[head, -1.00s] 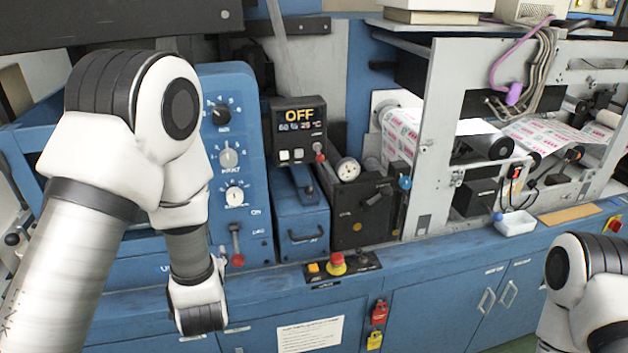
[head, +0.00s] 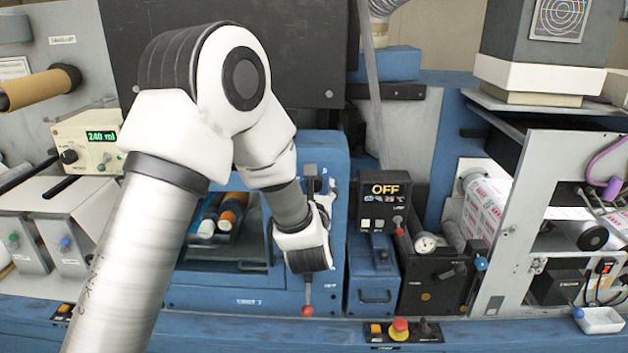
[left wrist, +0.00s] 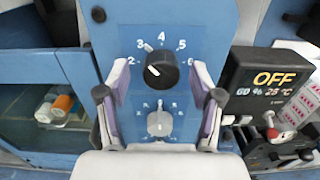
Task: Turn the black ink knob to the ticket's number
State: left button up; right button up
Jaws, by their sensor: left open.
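The black ink knob (left wrist: 162,72) sits on a blue panel in the left wrist view, with 2 to 6 around its upper side. Its white mark is on the left part of its face; I cannot tell the exact number. My left gripper (left wrist: 160,94) is open, with one finger left and one right of the knob column, apart from the black knob. I cannot make out a ticket. My right gripper is out of view.
A grey knob (left wrist: 160,123) sits just below the black one. A red-tipped lever (head: 307,309) hangs lower on the panel. The display reading OFF (head: 385,190) stands to the right. A red button (head: 400,326) is on the front ledge.

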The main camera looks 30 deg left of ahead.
pick_arm(q)
jog(key=shift+s, duration=0.1)
jog(key=shift+c, duration=0.3)
jog(key=shift+d, duration=0.15)
jog(key=c, duration=1.1)
